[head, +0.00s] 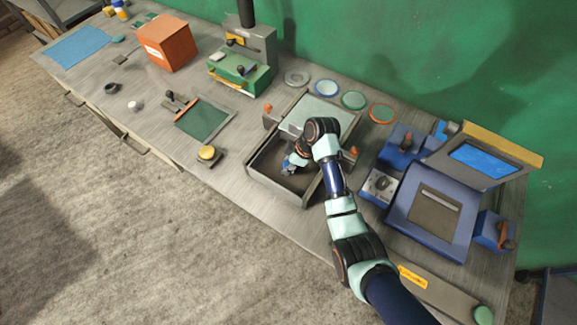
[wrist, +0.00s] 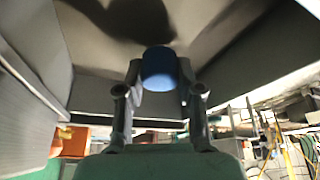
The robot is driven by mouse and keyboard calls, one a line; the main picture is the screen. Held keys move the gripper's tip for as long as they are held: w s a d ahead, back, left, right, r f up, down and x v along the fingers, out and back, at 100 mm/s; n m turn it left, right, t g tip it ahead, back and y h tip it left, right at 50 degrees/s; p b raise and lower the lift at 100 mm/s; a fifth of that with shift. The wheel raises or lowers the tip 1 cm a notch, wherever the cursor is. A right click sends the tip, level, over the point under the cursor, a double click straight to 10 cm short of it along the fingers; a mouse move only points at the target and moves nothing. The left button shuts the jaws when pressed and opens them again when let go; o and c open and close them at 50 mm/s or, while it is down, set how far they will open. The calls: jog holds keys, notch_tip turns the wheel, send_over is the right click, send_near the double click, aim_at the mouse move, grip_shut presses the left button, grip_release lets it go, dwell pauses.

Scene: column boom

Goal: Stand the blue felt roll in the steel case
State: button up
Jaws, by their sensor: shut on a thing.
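The steel case (head: 272,186) is an open grey box in the middle of the bench in the head view. Its grey walls (wrist: 35,55) also fill the upper part of the wrist view. My gripper (head: 290,164) reaches down into the case opening from the right. In the wrist view my gripper (wrist: 160,85) has a finger on each side of the blue felt roll (wrist: 159,66), and is shut on it. The roll is close to the case's grey inner surface; I cannot tell whether it touches. In the head view the roll is mostly hidden by my gripper.
A blue device with a raised lid (head: 430,215) stands close to the right of the case. Round discs (head: 354,100) lie behind it. A green press (head: 240,72), a green board (head: 204,119) and an orange box (head: 168,45) stand to the left.

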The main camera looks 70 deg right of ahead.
jog(key=shift+f, duration=0.6)
jog(key=shift+f, duration=0.2)
jog(key=o, duration=0.9)
jog(key=shift+o, duration=0.2)
jog(key=p+v, duration=0.2)
jog(key=v, duration=1)
jog(key=shift+r, duration=0.25)
jog(key=shift+w, duration=0.1)
